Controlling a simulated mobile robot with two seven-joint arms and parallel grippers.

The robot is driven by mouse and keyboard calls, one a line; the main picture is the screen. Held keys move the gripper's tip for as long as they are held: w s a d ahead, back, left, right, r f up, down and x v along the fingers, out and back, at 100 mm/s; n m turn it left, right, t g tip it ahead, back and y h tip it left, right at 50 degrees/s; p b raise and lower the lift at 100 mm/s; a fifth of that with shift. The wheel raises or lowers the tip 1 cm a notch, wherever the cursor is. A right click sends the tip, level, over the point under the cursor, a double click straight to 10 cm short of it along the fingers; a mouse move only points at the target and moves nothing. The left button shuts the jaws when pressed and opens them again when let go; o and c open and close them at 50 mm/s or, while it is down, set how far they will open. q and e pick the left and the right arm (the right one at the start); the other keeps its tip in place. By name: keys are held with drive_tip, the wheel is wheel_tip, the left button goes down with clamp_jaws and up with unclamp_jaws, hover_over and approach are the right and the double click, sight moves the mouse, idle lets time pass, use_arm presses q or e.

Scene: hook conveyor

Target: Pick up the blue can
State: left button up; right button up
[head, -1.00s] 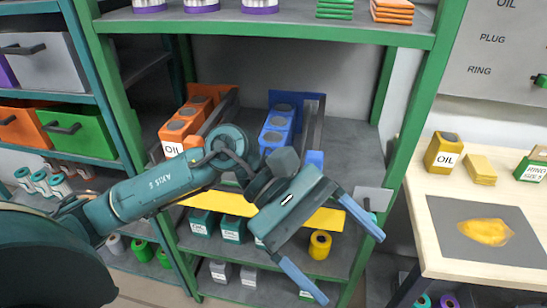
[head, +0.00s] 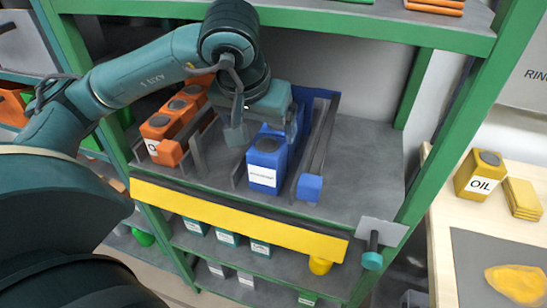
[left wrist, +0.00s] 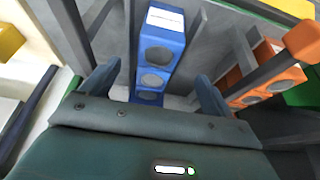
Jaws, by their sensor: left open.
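A row of boxy blue cans with round grey caps stands in a lane on the middle shelf. The front blue can (head: 263,173), with a white label, shows below my left gripper (head: 264,125) in the head view. The gripper is open and comes down over the row, hiding the cans behind. In the left wrist view the blue cans (left wrist: 164,38) show between and beyond the two spread fingers of the left gripper (left wrist: 158,72). I cannot tell whether a finger touches a can. My right gripper is not in view.
Orange oil cans (head: 158,130) stand in the lane to the left, behind grey dividers. A grey rail with a blue end block (head: 309,187) lies to the right. A yellow bar (head: 240,222) runs along the shelf front. A table at the right holds a yellow oil can (head: 480,176).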

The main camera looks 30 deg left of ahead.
sight(265, 147)
use_arm(q)
drive_tip(key=x, duration=0.4)
drive_tip(key=shift+f, duration=0.4)
drive_tip(key=shift+p+x, duration=0.6)
drive_tip(key=shift+x, duration=2.5)
drive_tip(key=shift+d, duration=0.1)
drive_tip(key=c, duration=1.4)
